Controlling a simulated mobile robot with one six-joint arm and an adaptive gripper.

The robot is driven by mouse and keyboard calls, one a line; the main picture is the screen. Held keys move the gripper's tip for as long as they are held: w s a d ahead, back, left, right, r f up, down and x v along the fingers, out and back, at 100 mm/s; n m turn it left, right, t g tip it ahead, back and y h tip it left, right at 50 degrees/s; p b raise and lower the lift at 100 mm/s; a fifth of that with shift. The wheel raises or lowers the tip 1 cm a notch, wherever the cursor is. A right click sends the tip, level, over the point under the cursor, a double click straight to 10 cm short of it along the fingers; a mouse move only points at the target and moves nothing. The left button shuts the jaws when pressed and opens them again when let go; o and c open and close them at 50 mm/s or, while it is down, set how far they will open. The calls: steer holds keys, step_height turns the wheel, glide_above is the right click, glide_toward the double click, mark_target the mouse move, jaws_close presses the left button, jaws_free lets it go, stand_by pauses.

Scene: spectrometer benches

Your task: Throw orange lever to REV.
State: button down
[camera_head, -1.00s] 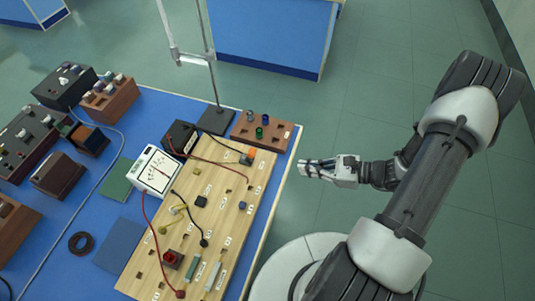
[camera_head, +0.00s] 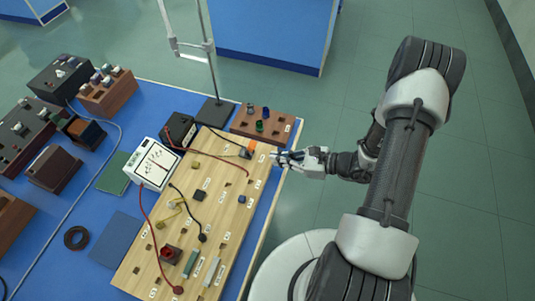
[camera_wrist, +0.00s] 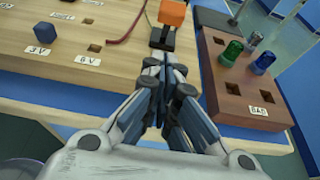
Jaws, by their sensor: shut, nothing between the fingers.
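The orange lever (camera_head: 251,146) stands at the far right part of the wooden board (camera_head: 225,210). In the wrist view its orange block-shaped top (camera_wrist: 173,13) sits on a dark base, just beyond my fingertips. My gripper (camera_head: 275,157) is at the board's right edge, a little right of the lever. In the wrist view my gripper (camera_wrist: 165,65) is shut and empty, its fingers pointing at the lever. I cannot tell whether the fingertips touch it. No REV label is readable, and the lever's setting is too small to tell.
A brown block (camera_head: 262,125) with blue and green parts stands behind the lever; its label reads BAD in the wrist view. A black box (camera_head: 181,129), a white meter (camera_head: 155,164) and red and black wires lie to the left. Open floor is on the right.

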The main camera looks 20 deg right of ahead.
mark_target(250, 148)
steer(key=w+a, duration=0.1)
steer(key=a+r, duration=0.1)
steer(key=w+a, duration=0.1)
steer(key=shift+w+a+r, duration=0.25)
steer(key=shift+w+r, duration=0.05)
steer(key=shift+s+d, duration=0.1)
steer(key=shift+d, duration=0.05)
steer(key=shift+r+h+p, duration=0.35)
steer(key=shift+h+p, duration=0.05)
steer(key=shift+p, duration=0.05)
